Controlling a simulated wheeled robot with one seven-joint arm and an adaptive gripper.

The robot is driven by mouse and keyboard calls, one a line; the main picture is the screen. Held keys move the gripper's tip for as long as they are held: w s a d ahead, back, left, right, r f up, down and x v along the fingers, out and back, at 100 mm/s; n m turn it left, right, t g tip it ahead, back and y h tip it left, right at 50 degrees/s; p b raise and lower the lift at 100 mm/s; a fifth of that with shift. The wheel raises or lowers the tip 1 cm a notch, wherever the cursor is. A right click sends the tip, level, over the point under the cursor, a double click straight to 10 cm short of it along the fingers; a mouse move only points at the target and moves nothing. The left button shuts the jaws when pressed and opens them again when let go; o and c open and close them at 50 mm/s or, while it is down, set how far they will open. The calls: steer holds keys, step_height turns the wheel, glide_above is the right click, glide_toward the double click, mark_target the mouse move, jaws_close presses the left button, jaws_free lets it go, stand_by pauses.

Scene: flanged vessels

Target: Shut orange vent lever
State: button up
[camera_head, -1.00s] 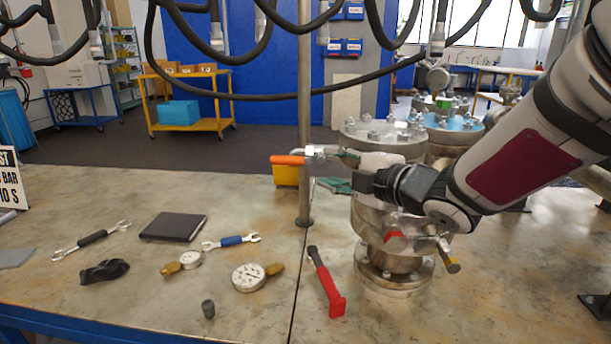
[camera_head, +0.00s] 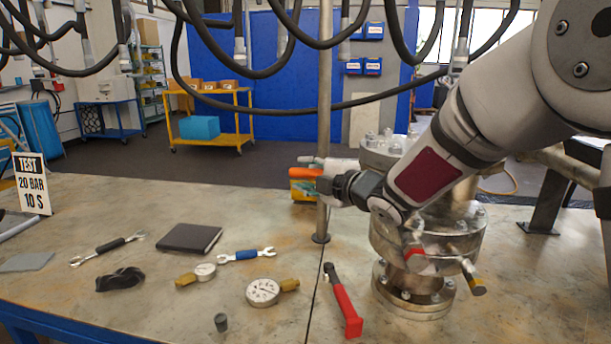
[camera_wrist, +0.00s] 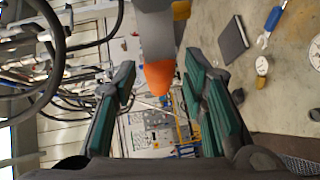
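The orange vent lever (camera_head: 304,172) sits by the upright pole, at the upper left of the flanged vessel (camera_head: 420,240). In the wrist view the orange tip (camera_wrist: 160,78) on its grey arm comes down from the top, in the gap between my fingers. My gripper (camera_head: 318,184) is at the lever in the head view and covers part of it and its valve. In the wrist view my gripper (camera_wrist: 158,105) is open, with green pads apart on both sides of the tip. I see no clear contact with either pad.
The pole (camera_head: 323,120) stands close to my gripper. A red-handled tool (camera_head: 343,300), gauges (camera_head: 262,292) and wrenches (camera_head: 245,255) lie on the bench. Black hoses (camera_head: 260,100) hang above.

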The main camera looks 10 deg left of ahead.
steer(key=shift+w+a, duration=0.25)
steer(key=shift+a, duration=0.05)
steer(key=shift+c, duration=0.5)
jaws_close()
steer(key=shift+f, duration=0.2)
steer(key=d+f+n+g+h+p, duration=0.3)
steer(key=d+f+n+h+p, duration=0.4)
steer(key=h+p, duration=0.3)
steer(key=shift+s+d+f+n+h, duration=0.25)
steer(key=shift+d+n+h, duration=0.35)
steer(key=shift+h, duration=1.2)
steer(key=shift+w+f, duration=0.1)
